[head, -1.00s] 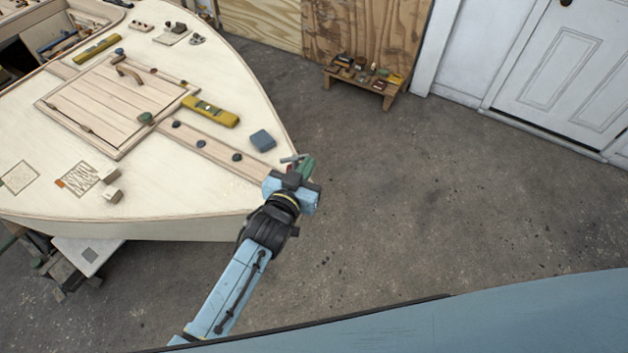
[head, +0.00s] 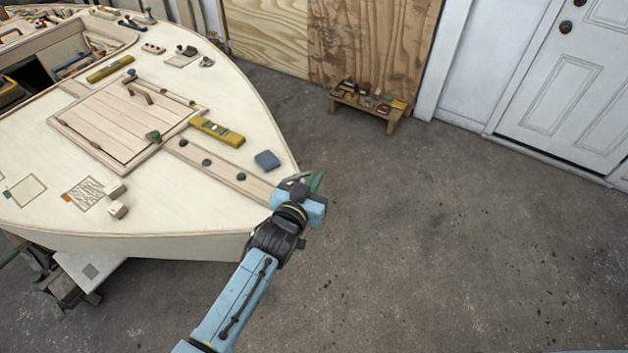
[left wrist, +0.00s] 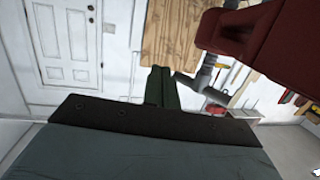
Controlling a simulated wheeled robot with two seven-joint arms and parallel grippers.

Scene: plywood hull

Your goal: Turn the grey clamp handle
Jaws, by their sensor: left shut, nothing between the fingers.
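The grey clamp handle (left wrist: 206,78) shows in the left wrist view, just right of my fingers, below a dark red clamp body (left wrist: 255,38). In the head view the grey handle (head: 293,180) is small and partly hidden at the boat's pointed end. My left gripper (head: 316,181) is there too, at the deck edge. Its dark green fingers (left wrist: 161,88) are shut with nothing between them. They appear beside the handle; whether they touch it I cannot tell. My right gripper is not in view.
The pale plywood deck (head: 222,93) carries a yellow level (head: 217,131), a blue block (head: 267,160) and a hatch (head: 120,120). A low wooden stand (head: 366,107) with small items is on the floor.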

